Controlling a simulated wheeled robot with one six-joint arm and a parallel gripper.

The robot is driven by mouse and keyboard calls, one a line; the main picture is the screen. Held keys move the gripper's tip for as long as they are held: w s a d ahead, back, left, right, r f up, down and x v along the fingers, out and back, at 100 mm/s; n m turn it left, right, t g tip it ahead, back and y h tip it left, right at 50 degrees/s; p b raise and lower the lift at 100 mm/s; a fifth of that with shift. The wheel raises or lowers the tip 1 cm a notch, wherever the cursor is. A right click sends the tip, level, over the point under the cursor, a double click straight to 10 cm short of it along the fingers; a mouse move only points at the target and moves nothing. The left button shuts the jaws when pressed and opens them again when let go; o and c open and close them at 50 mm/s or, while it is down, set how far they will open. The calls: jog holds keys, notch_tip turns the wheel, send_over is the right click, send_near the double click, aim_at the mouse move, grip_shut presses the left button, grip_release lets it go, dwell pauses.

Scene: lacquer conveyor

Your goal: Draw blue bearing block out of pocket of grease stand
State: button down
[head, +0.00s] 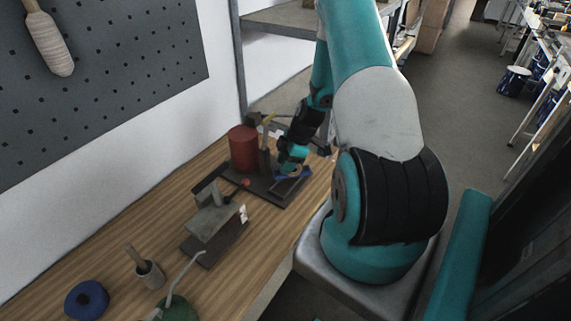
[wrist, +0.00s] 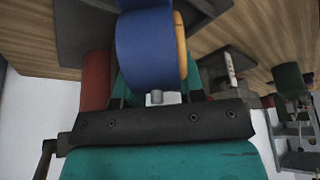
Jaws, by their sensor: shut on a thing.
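My gripper (head: 295,165) is over the right part of the grease stand (head: 265,188), a dark flat base with a red drum at its back left. In the wrist view my gripper (wrist: 158,92) is shut on the blue bearing block (wrist: 145,50), a rounded blue body with an orange-tan ring on its right side. In the head view only a little of the blue bearing block (head: 279,179) shows, low over the base. My gripper hides much of it. I cannot tell whether it still sits in the pocket or is clear of it.
The red drum (head: 243,149) stands close left of my gripper. A grey fixture (head: 213,222) stands nearer on the wooden bench (head: 150,225). A cup with a handle (head: 150,274) and a blue disc (head: 87,299) are at the near end. A pegboard (head: 110,75) hangs behind.

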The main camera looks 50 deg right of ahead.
jog(key=shift+r, duration=0.25)
jog(key=shift+r+p, duration=0.95)
jog(key=shift+r, duration=0.55)
